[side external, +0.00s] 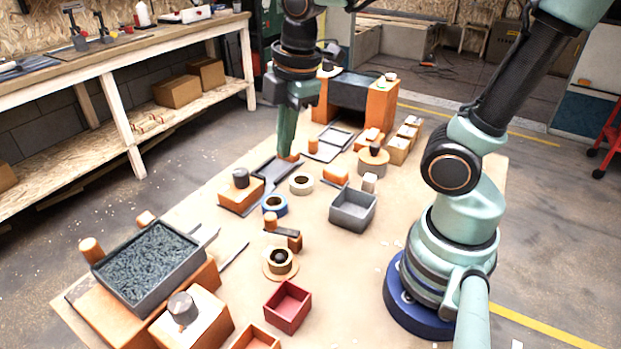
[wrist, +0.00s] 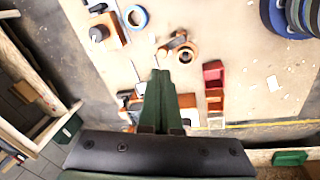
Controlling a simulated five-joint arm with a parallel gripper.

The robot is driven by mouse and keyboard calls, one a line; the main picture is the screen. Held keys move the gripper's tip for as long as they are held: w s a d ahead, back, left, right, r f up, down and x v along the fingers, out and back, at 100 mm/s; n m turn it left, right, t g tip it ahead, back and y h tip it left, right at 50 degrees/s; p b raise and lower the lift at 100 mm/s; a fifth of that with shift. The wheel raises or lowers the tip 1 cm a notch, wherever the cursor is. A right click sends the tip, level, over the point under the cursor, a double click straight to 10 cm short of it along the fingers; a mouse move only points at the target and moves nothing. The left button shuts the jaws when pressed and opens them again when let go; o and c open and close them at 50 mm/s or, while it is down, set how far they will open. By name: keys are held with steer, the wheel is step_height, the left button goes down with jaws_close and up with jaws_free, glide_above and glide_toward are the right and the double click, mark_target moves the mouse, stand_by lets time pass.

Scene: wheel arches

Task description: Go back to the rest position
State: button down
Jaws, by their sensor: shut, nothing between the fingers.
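My gripper (side external: 287,153) points down over the far left part of the work table (side external: 400,240), its green fingers together. Its tips overlap a dark grey tray (side external: 275,168) in the side view; I cannot tell how high above it they are. In the wrist view the green fingers (wrist: 160,75) lie side by side with nothing between them. An orange block with a dark arch (side external: 357,92) stands at the table's far end, behind the gripper.
Around the gripper are a white ring (side external: 301,184), a blue ring (side external: 274,205) and a grey bin (side external: 353,209). A red bin (side external: 288,307) and a tray of dark granules (side external: 152,262) stand nearer. A wooden workbench (side external: 120,60) runs along the left.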

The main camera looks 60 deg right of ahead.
steer(key=m+t, duration=0.1)
steer(key=m, duration=0.3)
steer(key=d+r+m+t, duration=0.1)
steer(key=m, duration=0.3)
steer(key=d+r+m+t, duration=0.1)
steer(key=m, duration=0.3)
steer(key=shift+s+d+r+m, duration=0.15)
steer(key=shift+s+r+m, duration=0.05)
steer(key=shift+s+m, duration=0.1)
steer(key=c, duration=1.4)
jaws_free()
steer(key=shift+d+m+t, duration=0.1)
steer(key=shift+m+t, duration=0.2)
steer(key=shift+m, duration=0.1)
steer(key=o, duration=0.8)
steer(key=shift+w+a+f, duration=0.1)
steer(key=shift+w+a, duration=0.1)
steer(key=n+g, duration=0.1)
steer(key=g, duration=0.5)
glide_above(270, 216)
step_height(270, 216, down, 6)
step_height(270, 216, down, 12)
steer(key=shift+f, duration=0.1)
